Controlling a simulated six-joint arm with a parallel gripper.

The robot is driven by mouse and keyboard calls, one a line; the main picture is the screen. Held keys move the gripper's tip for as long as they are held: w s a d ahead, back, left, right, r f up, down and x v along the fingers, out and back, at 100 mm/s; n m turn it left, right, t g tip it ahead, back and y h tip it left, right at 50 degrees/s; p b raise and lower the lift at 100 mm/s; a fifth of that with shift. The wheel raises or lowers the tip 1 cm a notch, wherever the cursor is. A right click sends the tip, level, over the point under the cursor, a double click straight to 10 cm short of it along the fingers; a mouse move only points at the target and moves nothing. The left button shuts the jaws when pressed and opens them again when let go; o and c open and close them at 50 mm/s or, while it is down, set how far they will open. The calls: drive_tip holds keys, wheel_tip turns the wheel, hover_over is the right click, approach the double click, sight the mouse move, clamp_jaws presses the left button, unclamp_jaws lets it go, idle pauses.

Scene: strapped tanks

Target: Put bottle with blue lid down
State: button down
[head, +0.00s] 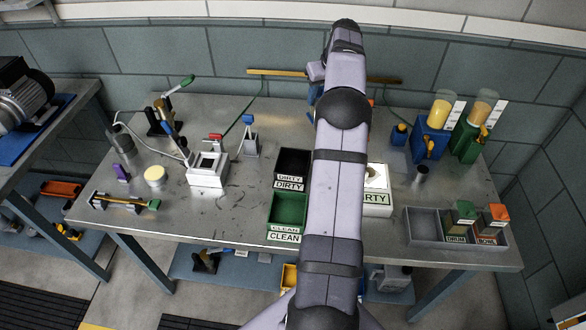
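A small pale, cone-shaped bottle with a blue lid (250,138) shows left of centre on the metal table (225,230). It appears upright, and nothing is seen gripping it. My arm rises through the middle of the head view and covers much of the table's centre. My gripper is hidden behind the arm, so its fingers and anything in them cannot be seen. Small bits of blue and orange show at the arm's edges; I cannot tell what they belong to.
A black DIRTY bin (293,162) and green CLEAN bin (287,211) stand left of my arm. A white DIRTY box (377,204) is partly hidden right of it. A white device (207,170), grey tray (425,226), blue dispenser (430,142) and green dispenser (468,140) surround them.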

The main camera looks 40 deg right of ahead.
drive_tip(key=s+a+f+n+y, duration=0.1)
drive_tip(key=a+f+n+y, duration=0.2)
drive_tip(key=a+n, duration=0.8)
drive_tip(key=shift+a+f+n+g+y, duration=0.35)
drive_tip(key=shift+a+n+g+y, duration=0.05)
drive_tip(key=shift+a+y, duration=0.3)
wheel_tip(320, 180, down, 10)
drive_tip(key=p, duration=0.3)
drive_tip(key=shift+p, duration=0.35)
drive_tip(key=shift+f+b, duration=0.25)
drive_tip(key=shift+b, duration=0.05)
drive_tip(key=c, duration=1)
unclamp_jaws()
drive_tip(key=shift+s, duration=0.1)
drive_tip(key=shift+c, duration=0.2)
